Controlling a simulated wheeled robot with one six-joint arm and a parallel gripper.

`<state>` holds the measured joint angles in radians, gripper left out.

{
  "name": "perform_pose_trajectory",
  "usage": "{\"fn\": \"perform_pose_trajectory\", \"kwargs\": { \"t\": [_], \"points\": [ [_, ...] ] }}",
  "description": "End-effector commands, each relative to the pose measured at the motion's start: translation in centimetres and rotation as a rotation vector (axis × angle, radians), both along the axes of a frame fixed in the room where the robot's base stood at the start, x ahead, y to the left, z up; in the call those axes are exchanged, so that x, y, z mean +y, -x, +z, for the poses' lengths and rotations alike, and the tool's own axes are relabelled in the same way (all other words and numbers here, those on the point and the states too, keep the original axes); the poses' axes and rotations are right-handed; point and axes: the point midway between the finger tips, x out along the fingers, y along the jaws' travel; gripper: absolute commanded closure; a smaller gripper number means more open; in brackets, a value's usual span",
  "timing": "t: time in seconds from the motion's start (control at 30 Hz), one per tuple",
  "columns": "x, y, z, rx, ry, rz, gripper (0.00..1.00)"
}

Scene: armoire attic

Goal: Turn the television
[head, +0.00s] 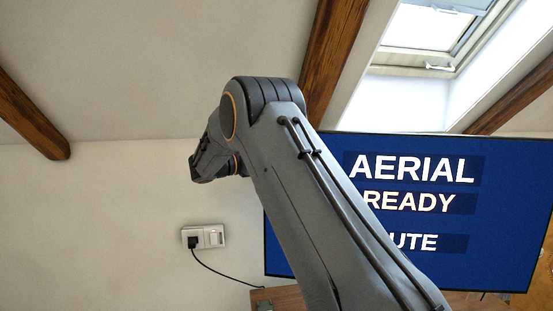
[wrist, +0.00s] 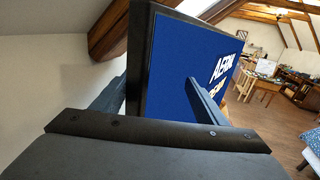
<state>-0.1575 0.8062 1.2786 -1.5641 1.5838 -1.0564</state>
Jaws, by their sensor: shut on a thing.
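The television (head: 480,225) is a wide flat set with a thin black frame. Its blue screen reads "AERIAL", "READY" and a partly covered word ending in "UTE". It stands at the right in the head view, and my arm hides its left part. In the wrist view the television (wrist: 185,60) is seen from its side edge, with the screen facing right. My gripper (wrist: 156,80) has one finger behind the set and one in front of the screen, and is shut on its side edge. In the head view my arm hides the gripper.
A wooden surface (head: 280,297) shows below the television. A white wall socket (head: 204,237) with a black plug and cable is left of it. A skylight (head: 425,30) and sloping beams (head: 30,118) are above. The wrist view shows open wooden floor (wrist: 275,125) at right.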

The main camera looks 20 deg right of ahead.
Motion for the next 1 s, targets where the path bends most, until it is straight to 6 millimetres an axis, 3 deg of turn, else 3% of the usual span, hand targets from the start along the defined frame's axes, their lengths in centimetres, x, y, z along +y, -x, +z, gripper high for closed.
{"fn": "perform_pose_trajectory", "kwargs": {
  "t": [0.33,0.57,0.7,1.0],
  "points": [
    [0.0,0.2,-0.1,0.002,-0.001,-0.010,0.51],
    [4.0,0.4,-0.2,0.001,0.000,0.005,0.61],
    [6.6,0.6,-0.2,0.001,0.001,0.011,0.61],
    [8.2,1.0,0.0,0.000,0.002,0.003,0.61]
  ]
}}
